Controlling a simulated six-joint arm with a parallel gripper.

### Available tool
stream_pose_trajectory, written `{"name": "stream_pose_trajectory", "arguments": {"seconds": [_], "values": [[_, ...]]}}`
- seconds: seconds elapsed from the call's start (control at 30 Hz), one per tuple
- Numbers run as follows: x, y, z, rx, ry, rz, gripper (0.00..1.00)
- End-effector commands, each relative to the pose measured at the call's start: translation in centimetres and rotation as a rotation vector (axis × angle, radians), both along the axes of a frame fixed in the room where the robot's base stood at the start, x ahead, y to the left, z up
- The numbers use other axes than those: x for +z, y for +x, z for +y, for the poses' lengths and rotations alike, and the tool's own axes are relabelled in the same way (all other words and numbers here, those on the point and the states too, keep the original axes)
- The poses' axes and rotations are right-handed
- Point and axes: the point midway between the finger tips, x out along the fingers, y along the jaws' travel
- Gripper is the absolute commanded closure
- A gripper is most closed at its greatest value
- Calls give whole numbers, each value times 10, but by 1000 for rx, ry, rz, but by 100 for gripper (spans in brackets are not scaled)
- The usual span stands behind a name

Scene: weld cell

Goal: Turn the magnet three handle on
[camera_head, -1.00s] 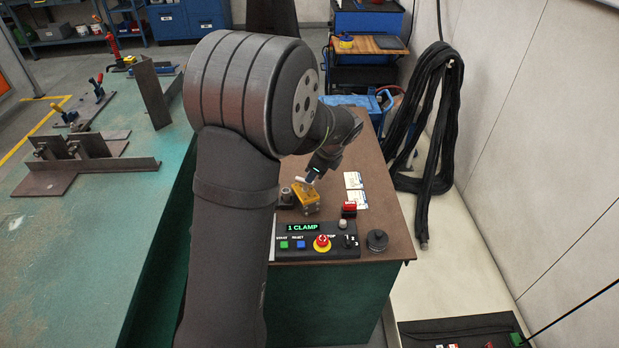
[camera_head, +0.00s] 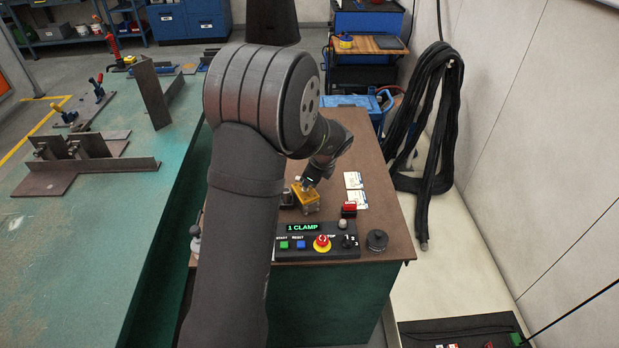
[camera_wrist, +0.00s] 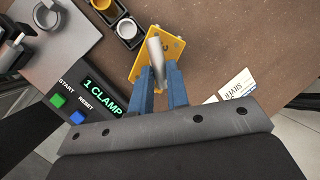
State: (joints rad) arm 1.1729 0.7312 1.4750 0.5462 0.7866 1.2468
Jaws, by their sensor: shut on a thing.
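The magnet is a yellow block (camera_head: 307,203) on the brown table, behind the control panel. It also shows in the wrist view (camera_wrist: 143,66), with a pale grey handle (camera_wrist: 156,52) rising from it. My gripper (camera_wrist: 160,72) has its two blue fingers on either side of this handle and is shut on it. In the head view my gripper (camera_head: 309,183) is right at the top of the yellow block, and the handle is mostly hidden there. No number on the magnet can be read.
The control panel (camera_head: 318,246) stands in front, its display reading "1 CLAMP", with a red stop button (camera_head: 322,242). A dark round knob (camera_head: 377,240) stands near the table's front right corner.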

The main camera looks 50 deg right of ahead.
Motion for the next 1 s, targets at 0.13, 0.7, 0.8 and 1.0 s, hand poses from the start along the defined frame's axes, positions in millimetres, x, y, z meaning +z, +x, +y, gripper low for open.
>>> {"name": "stream_pose_trajectory", "arguments": {"seconds": [0.13, 0.7, 0.8, 1.0], "values": [[0, 0, 0, 10, 0, 0, 100], [0, 1, -7, 364, 0, 0, 100], [0, 2, -9, 457, 1, -1, 100], [0, 4, -11, 629, 0, 0, 100]]}}
